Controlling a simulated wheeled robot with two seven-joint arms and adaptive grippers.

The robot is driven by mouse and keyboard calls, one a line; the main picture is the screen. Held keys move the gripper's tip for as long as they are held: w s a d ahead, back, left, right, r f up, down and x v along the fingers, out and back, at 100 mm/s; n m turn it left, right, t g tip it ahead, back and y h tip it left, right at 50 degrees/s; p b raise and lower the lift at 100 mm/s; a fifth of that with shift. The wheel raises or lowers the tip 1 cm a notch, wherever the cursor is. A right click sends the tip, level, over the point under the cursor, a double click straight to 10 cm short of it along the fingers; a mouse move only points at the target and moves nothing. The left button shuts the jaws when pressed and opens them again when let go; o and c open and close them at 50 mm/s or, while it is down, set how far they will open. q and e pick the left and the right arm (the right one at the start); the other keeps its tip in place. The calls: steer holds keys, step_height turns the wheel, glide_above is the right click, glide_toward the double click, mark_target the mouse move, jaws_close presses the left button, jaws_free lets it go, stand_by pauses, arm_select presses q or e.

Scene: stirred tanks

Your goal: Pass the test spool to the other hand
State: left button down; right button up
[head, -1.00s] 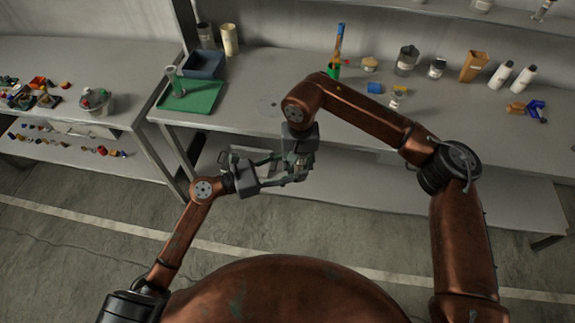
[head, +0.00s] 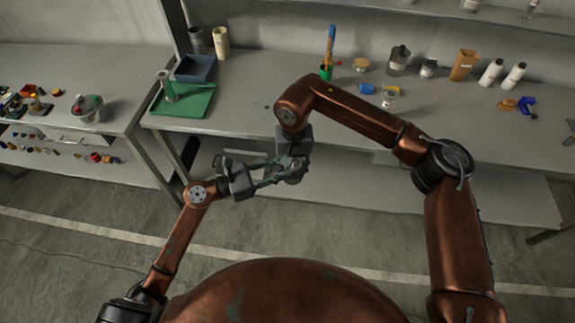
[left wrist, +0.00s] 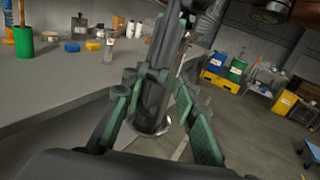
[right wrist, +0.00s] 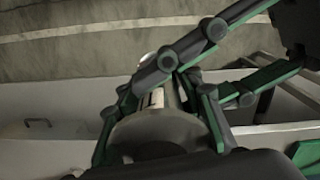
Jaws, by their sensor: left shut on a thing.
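The test spool is a grey metal piece with a round flange. It shows between the two grippers in the right wrist view (right wrist: 155,130), and its lower flange shows in the left wrist view (left wrist: 150,127). In the head view the grippers largely hide it. My left gripper (head: 282,172) reaches in from the left and is shut on the spool from the side. My right gripper (head: 293,158) points down over the spool from above. Its fingers stand apart on either side of the flange; contact cannot be made out.
Both grippers are in front of the workbench (head: 350,130), above the floor. On the bench are a green tray (head: 200,104), a blue bin (head: 195,68), a green cup (head: 325,73) and several bottles and jars. A side table (head: 130,95) with small parts stands at the left.

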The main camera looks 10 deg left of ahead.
steer(key=o, duration=0.4)
steer(key=shift+w+r, duration=0.1)
steer(key=shift+w, duration=0.2)
steer(key=shift+a, duration=0.1)
